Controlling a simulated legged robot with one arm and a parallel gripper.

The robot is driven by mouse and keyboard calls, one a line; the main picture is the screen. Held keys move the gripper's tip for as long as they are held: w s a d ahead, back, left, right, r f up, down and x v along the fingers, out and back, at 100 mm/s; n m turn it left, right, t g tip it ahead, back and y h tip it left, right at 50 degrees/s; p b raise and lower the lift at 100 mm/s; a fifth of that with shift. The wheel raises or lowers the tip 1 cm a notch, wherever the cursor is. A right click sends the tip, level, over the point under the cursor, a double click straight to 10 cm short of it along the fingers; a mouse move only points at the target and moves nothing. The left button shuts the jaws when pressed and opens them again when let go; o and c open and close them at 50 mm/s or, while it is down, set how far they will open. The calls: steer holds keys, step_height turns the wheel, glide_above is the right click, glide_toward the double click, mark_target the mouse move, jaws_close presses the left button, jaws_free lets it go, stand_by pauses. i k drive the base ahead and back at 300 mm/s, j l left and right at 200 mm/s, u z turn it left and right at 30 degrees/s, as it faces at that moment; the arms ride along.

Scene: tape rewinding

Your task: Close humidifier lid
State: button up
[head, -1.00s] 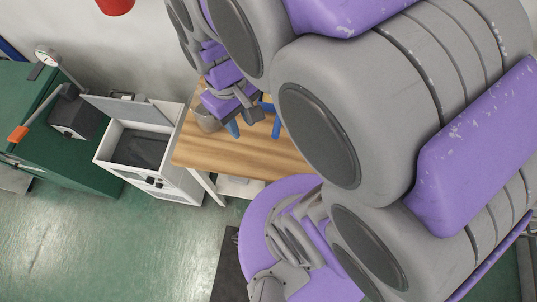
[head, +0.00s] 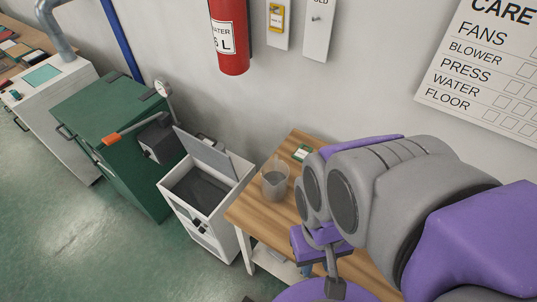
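The humidifier is a white box-shaped cabinet (head: 226,230) standing on the floor at the centre left in the head view. Its grey lid (head: 207,154) stands open, tilted up at the back edge. The dark inside (head: 199,190) shows through the open top. My gripper (head: 334,282) is at the lower middle, over the wooden table and to the right of the humidifier, apart from the lid. Its fingertips are small and partly hidden, so I cannot tell if it is open or shut.
A clear beaker (head: 275,181) stands on the wooden table (head: 255,212), right of the humidifier. A green cabinet (head: 105,130) with an orange-tipped lever (head: 123,133) stands to the left. A red extinguisher (head: 229,40) hangs on the wall. The floor in front is clear.

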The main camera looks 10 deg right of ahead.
mark_target(222, 162)
steer(key=i+j, duration=0.2)
steer(key=j, duration=0.15)
steer(key=i+j, duration=0.2)
steer(key=j, duration=0.15)
steer(key=i+j, duration=0.2)
steer(key=j, duration=0.15)
